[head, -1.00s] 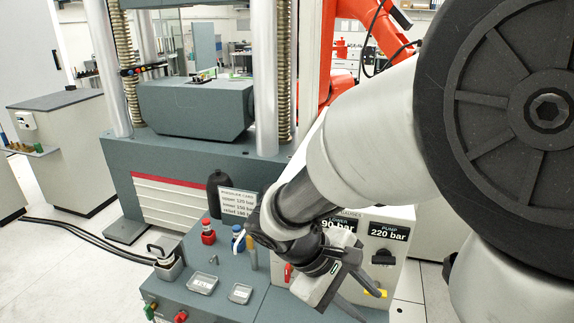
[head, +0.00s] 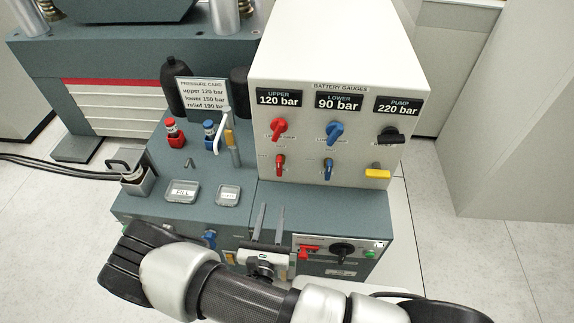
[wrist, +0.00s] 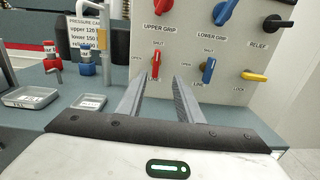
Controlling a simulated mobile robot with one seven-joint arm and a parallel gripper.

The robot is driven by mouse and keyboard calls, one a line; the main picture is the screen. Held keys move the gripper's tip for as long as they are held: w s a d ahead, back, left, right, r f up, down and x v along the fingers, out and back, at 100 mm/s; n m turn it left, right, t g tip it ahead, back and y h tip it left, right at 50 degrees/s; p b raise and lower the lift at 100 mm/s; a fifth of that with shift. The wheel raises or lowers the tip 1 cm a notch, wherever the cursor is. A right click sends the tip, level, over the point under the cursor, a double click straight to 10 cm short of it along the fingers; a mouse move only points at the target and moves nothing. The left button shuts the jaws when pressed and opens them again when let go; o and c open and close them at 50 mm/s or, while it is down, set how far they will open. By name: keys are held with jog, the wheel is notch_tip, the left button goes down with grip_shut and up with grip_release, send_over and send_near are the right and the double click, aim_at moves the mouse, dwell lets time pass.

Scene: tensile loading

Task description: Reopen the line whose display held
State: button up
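The gauge box carries three displays: upper (head: 279,97) reads 120 bar, lower (head: 338,101) 90 bar, pump (head: 398,105) 220 bar. The pressure card (head: 202,93) lists upper 120, lower 150, relief about 190. Below the red upper grip knob (head: 279,128) and blue lower grip knob (head: 334,132) are a small red line valve (head: 280,165) and small blue line valve (head: 328,168). Both small handles stand roughly upright, towards SHUT labels in the wrist view. My gripper (head: 268,210) is open and empty, below and in front of the box; its fingers (wrist: 158,92) point at the small valves.
A black relief knob (head: 390,135) and yellow lock handle (head: 377,173) sit at the box's right. A lower front panel has a red handle (head: 309,251).

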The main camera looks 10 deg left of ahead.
jog(key=b, duration=0.2)
send_near(279, 167)
jog(key=shift+y, duration=0.3)
jog(key=w, duration=0.9)
jog(key=shift+w+a+f, duration=0.15)
grip_shut()
